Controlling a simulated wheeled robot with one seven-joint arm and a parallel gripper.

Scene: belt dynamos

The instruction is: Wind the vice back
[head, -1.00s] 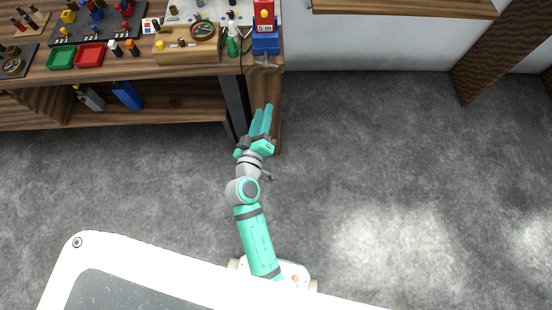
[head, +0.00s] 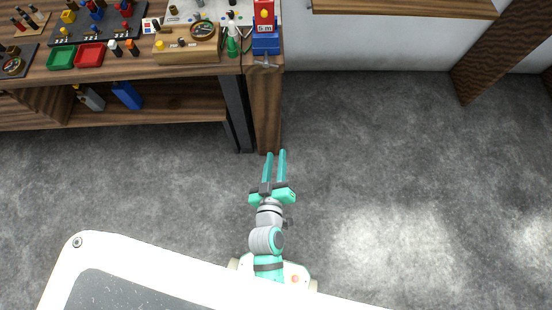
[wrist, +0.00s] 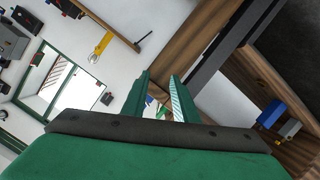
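At the right end of the bench, a blue block (head: 266,45) with a grey bar (head: 265,65) at the bench's front edge looks like the vice. A red piece (head: 264,14) stands above or behind it; I cannot tell whether it is gripped. My gripper (head: 276,155) is over the floor in front of the bench, well short of the bar, its two green fingers apart and empty. In the wrist view the fingers of my gripper (wrist: 160,85) also show a gap. The vice cannot be made out in the wrist view.
The wooden bench (head: 120,80) holds a green tray (head: 61,57), a red tray (head: 90,54), a wooden block (head: 187,48) and a green bottle (head: 232,45) left of the vice. Its leg (head: 266,115) stands just ahead of my gripper. The floor to the right is clear.

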